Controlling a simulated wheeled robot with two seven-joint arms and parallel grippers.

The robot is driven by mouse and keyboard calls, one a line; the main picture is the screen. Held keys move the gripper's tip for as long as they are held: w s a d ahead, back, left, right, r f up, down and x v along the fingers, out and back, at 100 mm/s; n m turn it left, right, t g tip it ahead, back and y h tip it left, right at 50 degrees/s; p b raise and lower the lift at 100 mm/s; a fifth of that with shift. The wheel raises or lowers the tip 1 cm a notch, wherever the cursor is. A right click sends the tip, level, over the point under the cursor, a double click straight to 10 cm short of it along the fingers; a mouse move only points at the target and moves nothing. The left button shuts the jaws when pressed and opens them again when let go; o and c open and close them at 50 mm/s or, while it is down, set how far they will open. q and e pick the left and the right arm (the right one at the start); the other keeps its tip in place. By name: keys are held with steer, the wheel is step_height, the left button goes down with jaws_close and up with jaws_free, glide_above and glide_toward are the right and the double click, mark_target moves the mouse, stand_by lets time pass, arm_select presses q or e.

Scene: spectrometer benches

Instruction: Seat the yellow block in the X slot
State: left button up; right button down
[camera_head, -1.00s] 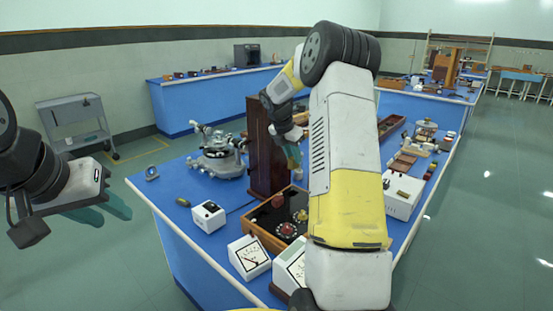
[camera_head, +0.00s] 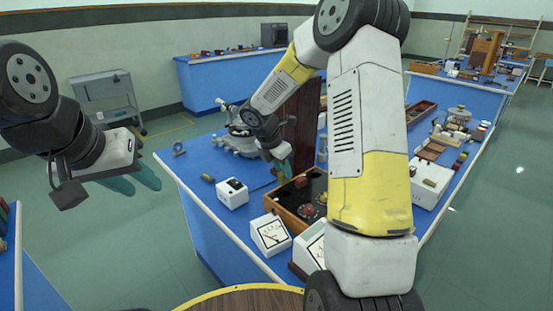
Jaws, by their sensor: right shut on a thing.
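My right gripper (camera_head: 283,169) comes down from my raised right arm, beside the tall dark wooden box and above the left edge of an open wooden tray (camera_head: 277,207). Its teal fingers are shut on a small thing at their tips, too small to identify. I cannot pick out the yellow block for certain, and no slot marked X is readable. The tray has a dark inside with red round parts; my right arm hides part of it. My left gripper (camera_head: 135,180) hangs over the floor at the left, fingers apart and empty.
The blue bench (camera_head: 205,212) holds a metal spectrometer (camera_head: 240,138), a tall dark wooden box (camera_head: 304,115), a white box (camera_head: 232,193), a white meter (camera_head: 270,234) and a white instrument (camera_head: 430,178). A grey cart (camera_head: 103,100) stands behind. Bare bench shows near the left corner.

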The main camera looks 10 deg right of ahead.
mark_target(283, 185)
steer(key=shift+f, duration=3.25)
steer(key=c, duration=1.1)
jaws_free()
steer(key=shift+c, duration=0.2)
steer(key=v, duration=0.7)
steer(key=shift+a+r, duration=0.1)
steer(key=shift+r, duration=0.3)
